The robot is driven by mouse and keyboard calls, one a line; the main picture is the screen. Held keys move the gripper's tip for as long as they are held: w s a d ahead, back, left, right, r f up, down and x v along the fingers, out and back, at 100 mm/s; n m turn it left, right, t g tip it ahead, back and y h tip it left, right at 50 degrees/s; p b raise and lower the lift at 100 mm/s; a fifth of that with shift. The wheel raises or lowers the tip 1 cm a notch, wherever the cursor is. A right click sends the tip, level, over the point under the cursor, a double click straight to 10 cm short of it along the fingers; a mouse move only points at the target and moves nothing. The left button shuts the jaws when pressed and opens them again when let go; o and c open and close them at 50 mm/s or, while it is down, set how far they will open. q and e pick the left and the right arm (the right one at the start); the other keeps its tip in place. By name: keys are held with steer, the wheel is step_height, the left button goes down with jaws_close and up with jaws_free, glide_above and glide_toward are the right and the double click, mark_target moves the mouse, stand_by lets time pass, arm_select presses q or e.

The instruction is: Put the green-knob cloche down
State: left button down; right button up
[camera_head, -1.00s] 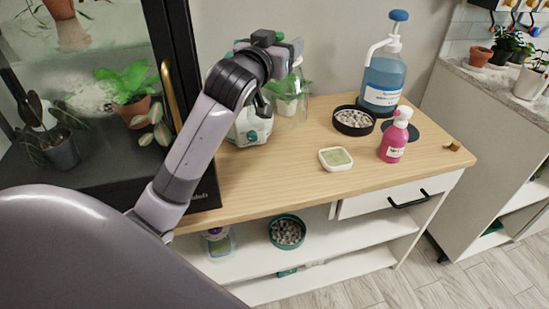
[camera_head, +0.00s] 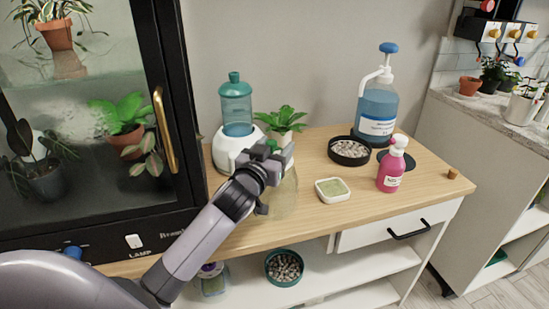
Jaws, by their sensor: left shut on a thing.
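The green-knob cloche is a clear glass dome (camera_head: 286,196), seen at the front of the wooden table, partly hidden behind my left gripper (camera_head: 268,158). My left gripper is shut on its top, where a bit of green knob shows. The cloche looks upright; I cannot tell whether its rim touches the table. A potted green plant (camera_head: 284,120) stands uncovered behind it. My right gripper is not in view.
A white humidifier with a teal tank (camera_head: 237,105) stands at left beside the dark glass cabinet (camera_head: 185,120). A white square dish (camera_head: 332,189), black pebble tray (camera_head: 349,151), pink bottle (camera_head: 392,166) and blue pump bottle (camera_head: 378,105) stand right on the wooden table (camera_head: 315,222).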

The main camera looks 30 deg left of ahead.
arm_select(q)
steer(key=shift+f, duration=0.85)
steer(key=shift+f, duration=0.2)
steer(key=shift+c, duration=1.3)
jaws_free()
steer(key=shift+f, duration=0.1)
steer(key=shift+s, duration=0.15)
